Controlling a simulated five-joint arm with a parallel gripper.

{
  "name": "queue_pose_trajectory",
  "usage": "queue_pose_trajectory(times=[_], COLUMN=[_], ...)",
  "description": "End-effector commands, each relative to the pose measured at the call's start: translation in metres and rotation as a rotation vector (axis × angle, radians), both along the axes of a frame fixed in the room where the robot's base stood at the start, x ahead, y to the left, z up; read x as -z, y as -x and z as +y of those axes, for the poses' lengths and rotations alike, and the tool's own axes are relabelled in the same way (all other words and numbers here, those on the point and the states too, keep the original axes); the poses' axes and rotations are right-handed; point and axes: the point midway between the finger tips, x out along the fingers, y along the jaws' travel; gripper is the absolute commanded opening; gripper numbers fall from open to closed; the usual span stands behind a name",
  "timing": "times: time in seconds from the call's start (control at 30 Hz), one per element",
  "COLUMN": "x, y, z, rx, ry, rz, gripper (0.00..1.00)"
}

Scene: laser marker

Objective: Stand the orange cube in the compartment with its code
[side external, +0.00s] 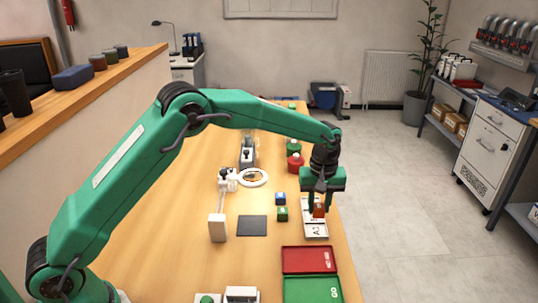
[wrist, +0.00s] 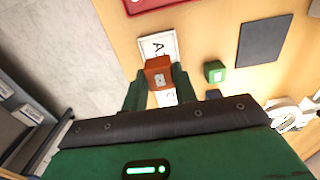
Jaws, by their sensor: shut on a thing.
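The orange cube (side external: 319,210) is between the fingers of my gripper (side external: 319,206), which is shut on it. In the wrist view the orange cube (wrist: 158,72) shows a small white label too small to read, with one finger of my gripper (wrist: 159,84) on each side. The white compartment tray (side external: 314,231) lies under and in front of the cube. Its near part bears a code starting with A. In the wrist view the white tray (wrist: 158,46) shows an A beyond the cube and a C on the near side. The cube hides its middle. I cannot tell whether the cube touches it.
A green cube (side external: 282,214) and a blue cube (side external: 280,198) stand left of the white tray, near a dark mat (side external: 252,226). A red tray (side external: 309,259) and a green tray (side external: 312,290) lie at the front. A white ring (side external: 253,178) stands farther back.

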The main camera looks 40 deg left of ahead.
Motion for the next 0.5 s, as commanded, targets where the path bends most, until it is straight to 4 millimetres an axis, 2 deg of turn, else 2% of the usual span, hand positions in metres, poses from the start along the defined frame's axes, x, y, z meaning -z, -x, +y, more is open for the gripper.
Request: queue_pose_trajectory(times=[0.5], x=[0.0081], y=[-0.0005], z=[-0.0001], rx=[0.000], ry=[0.000], rz=[0.001], gripper=[0.03])
